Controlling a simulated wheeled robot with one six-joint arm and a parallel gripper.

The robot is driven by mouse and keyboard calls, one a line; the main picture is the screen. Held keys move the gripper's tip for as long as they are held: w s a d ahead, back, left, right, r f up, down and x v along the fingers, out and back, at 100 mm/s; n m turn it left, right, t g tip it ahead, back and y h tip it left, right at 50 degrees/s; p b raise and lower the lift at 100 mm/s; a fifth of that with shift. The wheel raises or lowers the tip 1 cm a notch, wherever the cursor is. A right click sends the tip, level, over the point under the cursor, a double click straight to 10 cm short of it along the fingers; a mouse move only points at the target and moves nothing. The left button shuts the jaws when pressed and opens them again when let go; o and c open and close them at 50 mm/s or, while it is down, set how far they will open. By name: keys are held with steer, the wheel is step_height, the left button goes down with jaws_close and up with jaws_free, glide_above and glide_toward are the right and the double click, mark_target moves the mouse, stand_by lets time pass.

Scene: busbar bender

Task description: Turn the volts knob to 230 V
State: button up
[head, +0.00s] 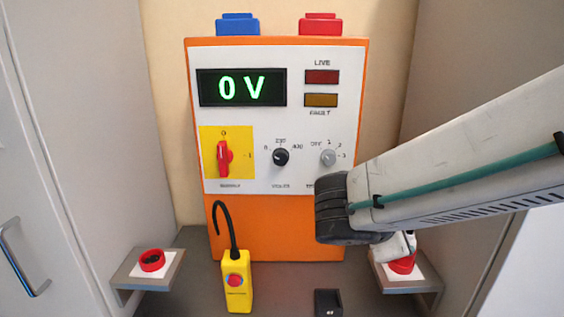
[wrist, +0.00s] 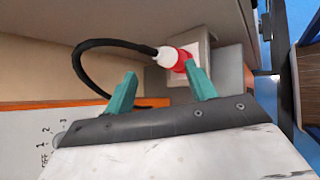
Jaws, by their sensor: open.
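The volts knob (head: 281,157) is a small black knob on the white panel face, with 0, 230 and 400 marked around it. Its pointer is too small to read surely. The display (head: 241,87) above reads 0 V in green. In the head view my arm comes from the right and its dark wrist end is right of and below the knob; the fingers are hidden there. In the wrist view my gripper (wrist: 160,69) has its two teal fingers apart with nothing held between them. The knob is not in the wrist view.
A red switch (head: 224,158) on a yellow plate sits left of the knob, a grey knob (head: 328,158) right. A yellow pendant (head: 238,287) stands in front of the orange cabinet (head: 275,225).

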steer(key=w+a+r+n+t+y, duration=0.2)
steer(key=w+a+n+t, duration=0.45)
steer(key=a+n, duration=0.2)
steer(key=n+t+y, duration=0.5)
steer(key=n+y, duration=0.1)
steer(key=n, duration=0.5)
glide_toward(281, 160)
steer(key=w, duration=0.9)
steer(key=shift+d+r, duration=0.1)
steer(key=shift+d, duration=0.05)
steer(key=c, duration=1)
